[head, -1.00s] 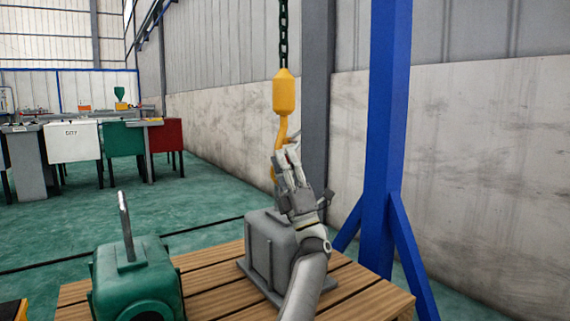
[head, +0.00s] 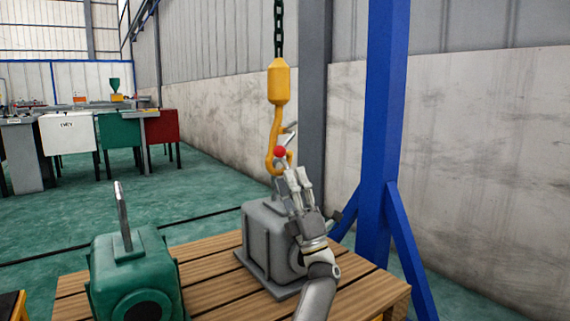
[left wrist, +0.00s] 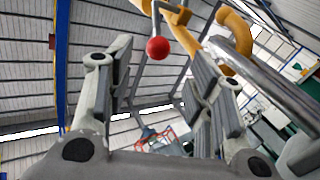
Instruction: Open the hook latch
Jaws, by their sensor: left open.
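The yellow hook (head: 275,135) hangs from a chain under its yellow block (head: 279,82). A grey latch lever (head: 289,128) with a red ball knob (head: 280,151) sits at the hook. The red knob also shows in the left wrist view (left wrist: 158,48), above and between the fingers, with the yellow hook (left wrist: 232,32) at upper right. My left gripper (head: 298,180) is open and empty, just below and right of the knob and apart from it. The lower hook bend is by the lifting eye of the grey motor housing (head: 268,240); whether they touch is unclear. My right gripper is not in view.
A green motor housing (head: 137,280) with an upright metal loop stands at left on the wooden pallet (head: 213,290). A blue post (head: 383,120) with braces stands at right. Workbenches are at the far left; open green floor lies between.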

